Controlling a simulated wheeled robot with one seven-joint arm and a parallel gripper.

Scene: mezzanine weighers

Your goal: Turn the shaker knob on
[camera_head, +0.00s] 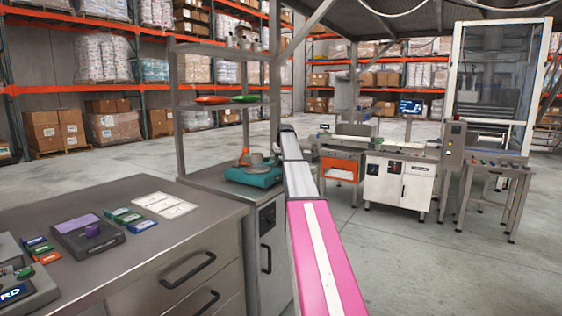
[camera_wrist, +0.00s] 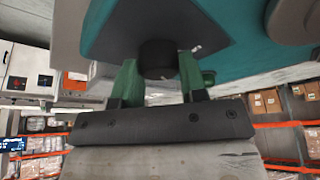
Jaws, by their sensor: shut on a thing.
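The shaker (camera_head: 252,178) is a teal device on the grey cabinet in the head view, with a grey round part on top. Its teal body (camera_wrist: 225,45) fills the upper part of the wrist view. A dark round knob (camera_wrist: 160,54) sits on its face. My gripper (camera_wrist: 157,66) has a green finger on either side of the knob and is shut on it. The fingers hide the knob's sides, and I see no clear mark of its setting. In the head view my gripper cannot be made out behind my arm.
A shelf post (camera_head: 275,85) stands close to my arm. The floor (camera_head: 400,265) at right is clear.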

